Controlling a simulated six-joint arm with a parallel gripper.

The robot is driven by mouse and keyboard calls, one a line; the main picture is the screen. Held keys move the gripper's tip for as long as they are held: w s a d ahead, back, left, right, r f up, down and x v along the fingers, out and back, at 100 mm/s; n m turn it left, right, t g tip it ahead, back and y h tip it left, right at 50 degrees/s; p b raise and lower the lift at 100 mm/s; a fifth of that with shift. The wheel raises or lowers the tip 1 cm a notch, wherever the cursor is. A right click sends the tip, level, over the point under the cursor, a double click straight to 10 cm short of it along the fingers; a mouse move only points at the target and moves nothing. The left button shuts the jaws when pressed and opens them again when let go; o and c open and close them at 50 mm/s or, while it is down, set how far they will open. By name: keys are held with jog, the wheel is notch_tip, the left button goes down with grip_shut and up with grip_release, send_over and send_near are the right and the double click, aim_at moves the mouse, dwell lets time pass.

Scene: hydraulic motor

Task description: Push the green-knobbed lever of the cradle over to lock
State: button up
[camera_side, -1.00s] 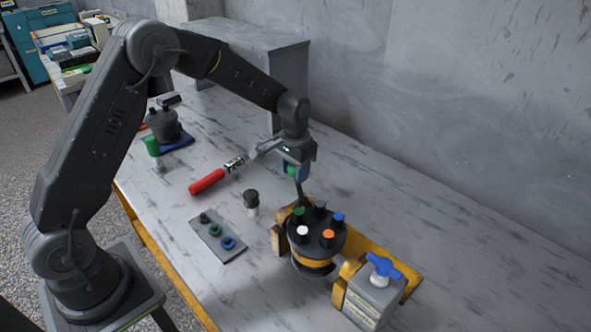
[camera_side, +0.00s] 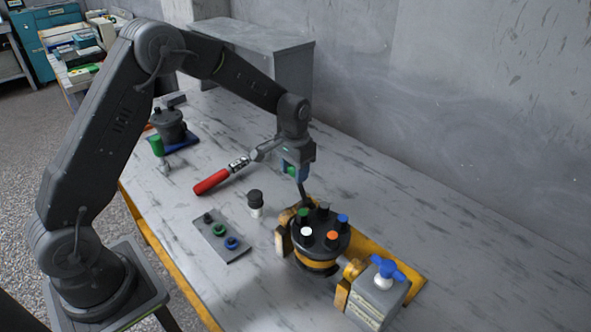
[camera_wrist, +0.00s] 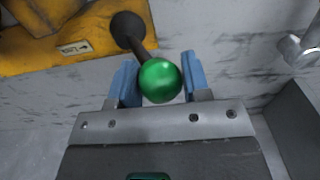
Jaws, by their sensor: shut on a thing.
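The green-knobbed lever shows in the wrist view as a round green knob (camera_wrist: 160,81) on a dark rod. The rod rises from a dark boot on the yellow cradle (camera_wrist: 45,50), beside a small label with an arrow. My gripper (camera_wrist: 158,75) is shut on the lever, its blue fingers on both sides of the knob. In the side view my gripper (camera_side: 296,172) is above the back of the yellow cradle (camera_side: 400,270), and the lever's dark rod (camera_side: 302,193) runs down from it. The cradle holds a dark round motor (camera_side: 321,242) with several coloured caps.
A grey box with a blue valve handle (camera_side: 388,268) stands at the cradle's right end. A red-handled tool (camera_side: 211,182), a black-capped bottle (camera_side: 255,203) and a grey plate with rings (camera_side: 222,236) lie to the left. A grey cabinet stands behind. The table on the right is clear.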

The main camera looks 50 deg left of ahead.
jog(key=shift+o, duration=0.2)
jog(key=shift+a+f, duration=0.4)
jog(key=shift+a, duration=0.2)
jog(key=shift+a+f, duration=0.1)
jog(key=o, duration=0.6)
jog(key=shift+c, duration=0.2)
jog(key=shift+r, duration=3.2)
jog(key=shift+r, duration=0.1)
